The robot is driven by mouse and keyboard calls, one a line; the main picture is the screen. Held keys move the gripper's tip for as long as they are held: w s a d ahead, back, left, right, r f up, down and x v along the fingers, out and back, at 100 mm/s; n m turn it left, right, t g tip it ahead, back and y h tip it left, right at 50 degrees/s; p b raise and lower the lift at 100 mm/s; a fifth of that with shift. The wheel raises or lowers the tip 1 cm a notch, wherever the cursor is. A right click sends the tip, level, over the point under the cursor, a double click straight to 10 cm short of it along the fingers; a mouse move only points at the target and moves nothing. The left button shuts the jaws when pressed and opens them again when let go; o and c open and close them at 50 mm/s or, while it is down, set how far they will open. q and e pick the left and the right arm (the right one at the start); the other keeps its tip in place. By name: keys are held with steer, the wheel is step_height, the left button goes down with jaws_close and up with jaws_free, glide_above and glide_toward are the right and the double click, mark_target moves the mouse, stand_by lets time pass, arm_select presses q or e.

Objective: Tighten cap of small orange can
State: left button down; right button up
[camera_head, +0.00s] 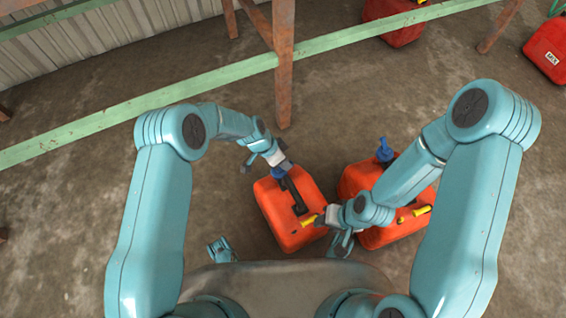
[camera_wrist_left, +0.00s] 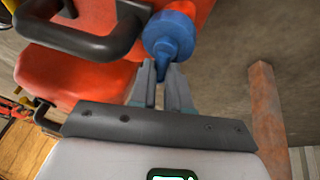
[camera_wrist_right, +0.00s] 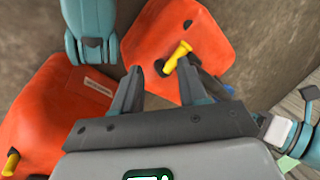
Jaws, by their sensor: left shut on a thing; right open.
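A small orange can (camera_head: 285,222) stands on the floor in the middle of the head view, with a black handle, a blue cap (camera_head: 278,173) at its far end and a yellow piece (camera_head: 309,220) at its near end. My left gripper (camera_head: 276,162) is at the blue cap; in the left wrist view its fingers (camera_wrist_left: 162,80) are close together on the lower part of the blue cap (camera_wrist_left: 172,36). My right gripper (camera_wrist_right: 160,70) is open and empty, with the yellow piece (camera_wrist_right: 177,56) beyond its fingertips. In the head view it is partly hidden by its own arm.
A second orange can (camera_head: 352,178) with a blue cap (camera_head: 384,150) stands right of the first, partly behind my right arm. A rusty post (camera_head: 284,70) and a green rail (camera_head: 180,94) stand behind. The floor at left is clear.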

arm_select(q)
steer(key=shift+s, duration=0.1)
arm_select(e)
steer(key=shift+f, duration=0.1)
arm_select(q)
steer(key=c, duration=1.1)
jaws_free()
steer(key=p+v, duration=0.5)
steer(key=v, duration=1.1)
steer(key=shift+p, duration=0.3)
arm_select(e)
steer(key=shift+g, duration=0.3)
steer(key=r, duration=0.1)
steer(key=s+r, duration=0.1)
steer(key=r, duration=0.1)
steer(key=a+r, duration=0.1)
steer(key=r, duration=0.1)
steer(key=shift+s+r, duration=0.1)
steer(key=shift+s, duration=0.15)
arm_select(q)
steer(key=shift+r, duration=0.15)
